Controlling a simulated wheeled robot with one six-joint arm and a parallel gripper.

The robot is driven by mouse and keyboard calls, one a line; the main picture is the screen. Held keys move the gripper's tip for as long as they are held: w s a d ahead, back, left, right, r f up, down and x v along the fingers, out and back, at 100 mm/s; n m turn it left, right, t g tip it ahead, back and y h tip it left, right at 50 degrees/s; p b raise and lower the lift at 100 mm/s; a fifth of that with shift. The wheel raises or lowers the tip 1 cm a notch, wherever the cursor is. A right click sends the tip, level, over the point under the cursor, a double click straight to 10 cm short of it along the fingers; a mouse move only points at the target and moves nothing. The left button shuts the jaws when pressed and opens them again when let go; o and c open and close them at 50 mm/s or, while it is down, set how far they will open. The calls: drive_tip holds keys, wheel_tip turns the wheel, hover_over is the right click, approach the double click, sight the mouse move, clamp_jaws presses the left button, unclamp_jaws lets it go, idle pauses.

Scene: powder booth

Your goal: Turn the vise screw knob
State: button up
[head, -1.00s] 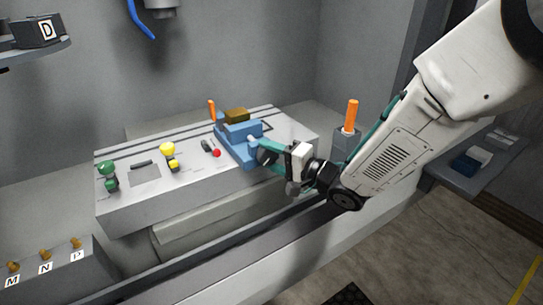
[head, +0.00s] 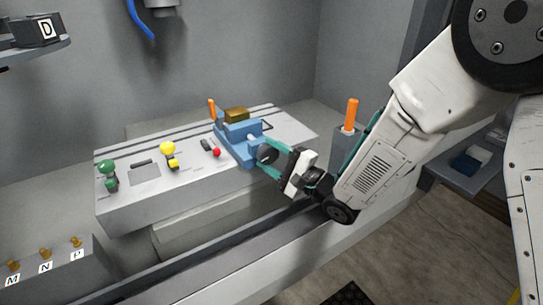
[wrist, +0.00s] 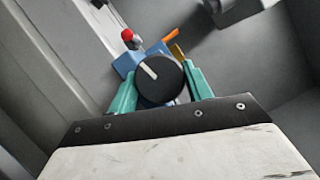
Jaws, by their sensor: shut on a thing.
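The vise (head: 238,143) is a blue block on the right part of the grey bench panel, with a brass-coloured piece (head: 236,115) at its back. Its screw knob (wrist: 160,81) is a round black dial with a white line; in the wrist view the line points to the upper left. The knob also shows at the vise's front in the head view (head: 267,155). My gripper (head: 273,157) has teal fingers, one on each side of the knob, shut on it. The fingers also show around the knob in the wrist view (wrist: 159,88).
An orange handle (head: 351,114) rises right of my gripper. Brass toggles (head: 45,254) marked M, N, P sit at lower left.

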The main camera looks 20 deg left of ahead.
drive_tip(key=o, duration=1)
